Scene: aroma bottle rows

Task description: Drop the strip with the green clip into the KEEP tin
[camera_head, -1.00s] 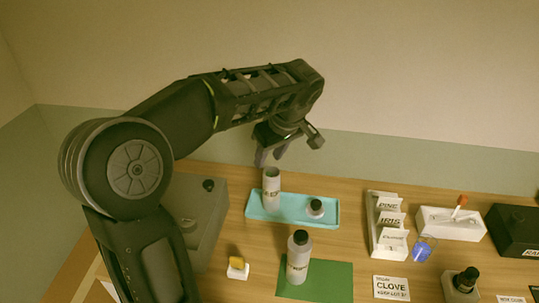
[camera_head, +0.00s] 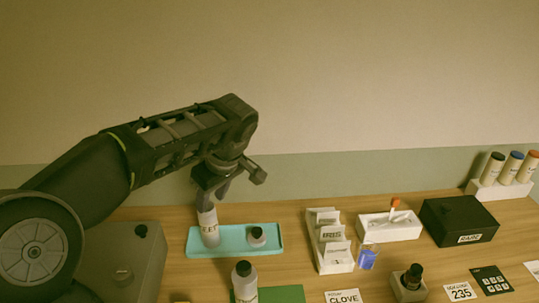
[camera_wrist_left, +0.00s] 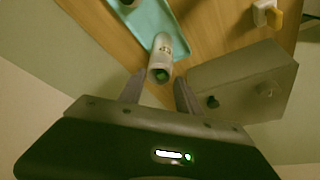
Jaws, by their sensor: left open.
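A pale cylindrical container (camera_head: 209,232) with a partly readable label stands on the left of a teal tray (camera_head: 270,230). My left gripper (camera_head: 212,190) is open at its top, fingers pointing down. In the left wrist view, the container (camera_wrist_left: 165,50) lies just beyond my two spread fingertips (camera_wrist_left: 158,85), and its near end shows a dark green disc. I cannot tell whether that is a clip, a lid or the inside. A strip with an orange clip (camera_head: 395,203) stands in a white holder (camera_head: 378,228). I can read no KEEP label. My right gripper is out of view.
A small dark-capped piece (camera_head: 257,236) sits on the tray. A black-capped bottle (camera_head: 245,282) is in front. To the right are a white card rack (camera_head: 335,258), a blue item (camera_head: 367,257), a black RARE box (camera_head: 458,220) and several lidded tubes (camera_head: 507,167). A grey box (camera_head: 125,262) stands left.

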